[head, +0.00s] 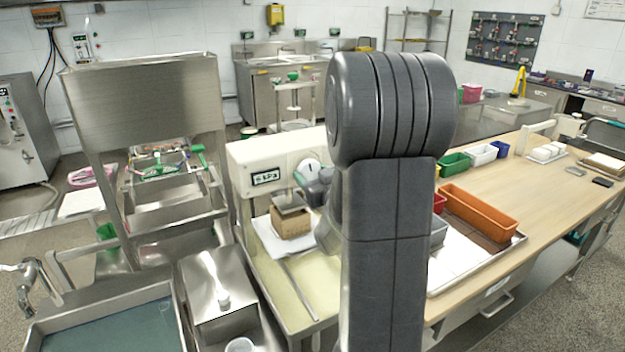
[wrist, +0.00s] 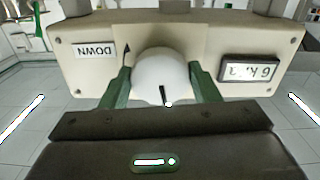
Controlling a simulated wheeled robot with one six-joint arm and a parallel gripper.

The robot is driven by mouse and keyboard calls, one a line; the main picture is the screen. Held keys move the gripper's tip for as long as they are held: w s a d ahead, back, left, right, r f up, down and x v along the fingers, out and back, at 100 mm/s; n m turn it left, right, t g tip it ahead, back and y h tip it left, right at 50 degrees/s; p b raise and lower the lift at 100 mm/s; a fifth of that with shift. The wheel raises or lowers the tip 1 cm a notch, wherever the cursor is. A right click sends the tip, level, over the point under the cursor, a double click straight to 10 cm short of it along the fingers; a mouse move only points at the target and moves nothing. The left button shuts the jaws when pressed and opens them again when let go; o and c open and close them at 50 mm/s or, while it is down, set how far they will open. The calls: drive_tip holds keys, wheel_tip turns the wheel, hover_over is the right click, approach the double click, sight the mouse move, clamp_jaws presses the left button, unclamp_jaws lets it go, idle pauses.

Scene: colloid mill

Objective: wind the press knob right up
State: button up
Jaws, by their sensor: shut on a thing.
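The press knob is a round white dial with a dark pointer line (wrist: 161,70) on the cream front of the press (wrist: 90,63). In the wrist view the pointer line is at the lower edge of the knob. My gripper (wrist: 161,82) has one green finger on each side of the knob and is shut on it. In the head view the knob (head: 309,167) shows on the cream press head, and my arm hides part of my gripper. A label reading DOWN (wrist: 94,50) and a small display (wrist: 249,69) sit on either side of the knob.
Below the press head a brown block (head: 291,222) with a metal piece on top stands on a white sheet. A steel box (head: 215,297) and a sink (head: 105,325) are to the left. A wooden bench (head: 545,195) with an orange bin (head: 478,210) is to the right.

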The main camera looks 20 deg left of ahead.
drive_tip(key=n+b, duration=0.1)
drive_tip(key=b, duration=0.1)
drive_tip(key=n+b, duration=0.2)
drive_tip(key=b, duration=0.1)
drive_tip(key=shift+f, duration=0.35)
drive_tip(key=n+b, duration=0.5)
drive_tip(key=b, duration=0.2)
drive_tip(key=shift+w+d+r+n, duration=0.1)
drive_tip(key=shift+n, duration=0.2)
drive_tip(key=n+b, duration=0.3)
drive_tip(key=shift+r+n, duration=0.1)
drive_tip(key=shift+n, duration=0.2)
drive_tip(key=n+b, duration=0.4)
drive_tip(key=shift+n, duration=0.3)
drive_tip(key=n+b, duration=0.3)
drive_tip(key=n, duration=0.1)
drive_tip(key=shift+r, duration=0.15)
drive_tip(key=n+b, duration=0.3)
drive_tip(key=n, duration=0.2)
drive_tip(key=n+b, duration=0.3)
drive_tip(key=n, duration=0.1)
drive_tip(key=shift+r, duration=0.1)
drive_tip(key=shift+r+n+b, duration=0.1)
drive_tip(key=shift+n+b, duration=0.9)
drive_tip(key=shift+n, duration=1)
